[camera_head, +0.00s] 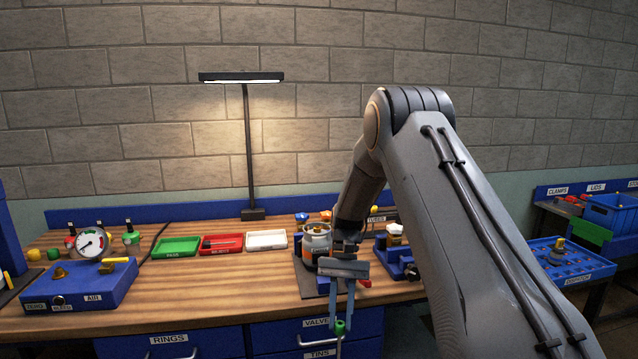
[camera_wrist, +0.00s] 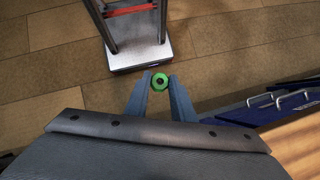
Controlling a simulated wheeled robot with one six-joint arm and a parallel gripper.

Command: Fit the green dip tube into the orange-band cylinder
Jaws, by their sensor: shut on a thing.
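My gripper (camera_head: 341,318) points down in front of the bench's front edge. It is shut on the green dip tube (camera_head: 340,327), whose green head shows between the fingertips. The wrist view shows the same green head (camera_wrist: 160,81) end-on, with a dark centre, between the two blue-grey fingers. The floor lies beyond it. The tube and the cylinder are apart.
Green (camera_head: 176,247), red (camera_head: 221,243) and white (camera_head: 266,239) trays lie left of the cylinder. A blue block with a gauge (camera_head: 80,288) is at the far left. A blue fixture (camera_head: 393,262) stands just right of the cylinder. Drawers with handles (camera_head: 170,341) face the front.

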